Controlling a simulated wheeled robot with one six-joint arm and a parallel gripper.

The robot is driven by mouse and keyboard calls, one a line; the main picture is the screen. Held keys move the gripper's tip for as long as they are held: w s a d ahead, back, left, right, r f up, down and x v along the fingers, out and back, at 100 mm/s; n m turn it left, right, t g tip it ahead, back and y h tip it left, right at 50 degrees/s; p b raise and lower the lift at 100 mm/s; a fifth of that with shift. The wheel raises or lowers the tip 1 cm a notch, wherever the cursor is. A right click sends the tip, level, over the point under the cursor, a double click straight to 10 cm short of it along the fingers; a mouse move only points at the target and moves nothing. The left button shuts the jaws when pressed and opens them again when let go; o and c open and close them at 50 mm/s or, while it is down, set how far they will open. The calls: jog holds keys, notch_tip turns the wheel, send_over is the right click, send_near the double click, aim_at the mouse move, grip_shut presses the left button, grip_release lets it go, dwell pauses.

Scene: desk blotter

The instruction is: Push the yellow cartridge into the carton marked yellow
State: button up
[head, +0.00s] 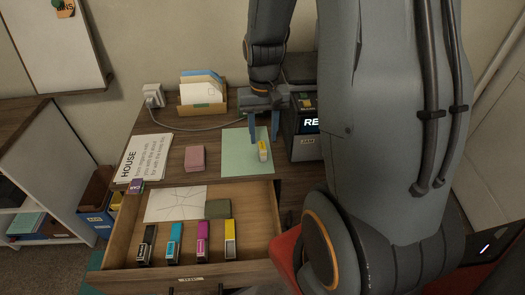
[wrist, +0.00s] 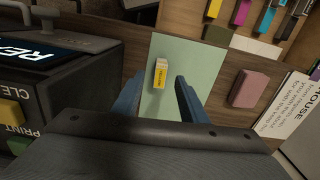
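The yellow cartridge (head: 264,151), a small block with a white part and a yellow label, is on the pale green blotter (head: 238,150). In the wrist view the cartridge (wrist: 160,76) shows in the gap between my finger lines. My gripper (head: 264,140) is open and empty, with two blue fingers pointing down over the blotter; I cannot tell whether they touch the cartridge. The yellow-banded carton (head: 230,240) is the rightmost of several cartons in the open drawer (head: 262,225); its marking is too small to read.
Magenta (head: 202,241), cyan (head: 174,243) and black (head: 146,245) cartons line the drawer, with a paper sheet (head: 172,204) behind. A pink block (head: 195,159) and a HOUSE sheet (head: 142,160) lie on the desk. A dark machine (head: 304,138) stands close right of the blotter.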

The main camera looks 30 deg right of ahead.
aim_at(262, 147)
jog(key=shift+w+a+f+p, duration=0.1)
jog(key=shift+f+p, duration=0.05)
jog(key=shift+f, duration=1.65)
jog(key=shift+w+f+p, duration=0.1)
jog(key=shift+f+p, duration=0.05)
jog(key=shift+f, duration=1.65)
grip_shut()
